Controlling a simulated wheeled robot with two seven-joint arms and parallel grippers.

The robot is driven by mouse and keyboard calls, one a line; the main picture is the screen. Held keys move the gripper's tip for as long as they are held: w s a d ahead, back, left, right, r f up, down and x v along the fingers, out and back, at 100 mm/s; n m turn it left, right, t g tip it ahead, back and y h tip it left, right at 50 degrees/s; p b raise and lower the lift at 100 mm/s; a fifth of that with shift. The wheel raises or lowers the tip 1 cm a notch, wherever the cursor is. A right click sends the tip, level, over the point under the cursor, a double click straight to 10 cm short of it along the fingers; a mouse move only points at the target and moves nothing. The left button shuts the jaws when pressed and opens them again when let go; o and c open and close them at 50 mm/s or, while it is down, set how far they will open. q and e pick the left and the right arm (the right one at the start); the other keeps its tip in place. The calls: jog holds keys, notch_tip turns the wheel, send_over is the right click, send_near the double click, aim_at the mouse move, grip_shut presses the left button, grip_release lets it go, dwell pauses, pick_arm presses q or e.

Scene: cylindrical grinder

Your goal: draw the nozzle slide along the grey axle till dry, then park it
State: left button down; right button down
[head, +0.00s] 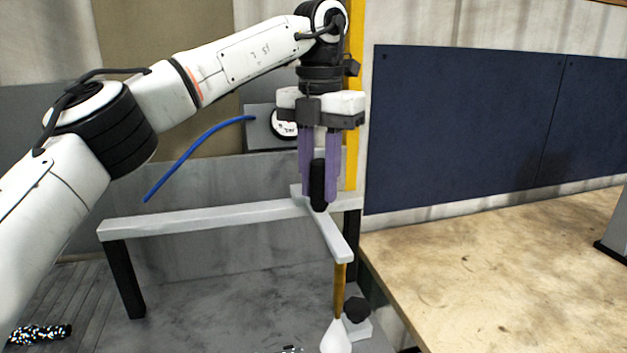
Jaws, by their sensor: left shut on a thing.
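The nozzle slide (332,237) is a pale grey arm at the right end of a long pale grey bar (200,217) on black legs. A brown tube (340,287) hangs from its near end, above a white cone (336,338) at the bottom edge. My left gripper (318,193) points down with its purple fingers shut on the slide's upright black handle (318,180). The fingers hide part of the slide where it meets the bar. I cannot clearly make out the grey axle as a separate part. My right gripper is out of view.
A wooden tabletop (500,260) and dark blue panels (460,125) lie to the right. A yellow post (354,100) rises right behind the gripper. A blue hose (190,155) and a dial (284,125) are behind. A black knob (357,310) sits near the cone.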

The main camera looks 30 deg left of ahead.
pick_arm(q)
jog(key=shift+w+d, duration=0.2)
jog(key=c, duration=1.5)
grip_release()
jog(key=shift+o, duration=0.2)
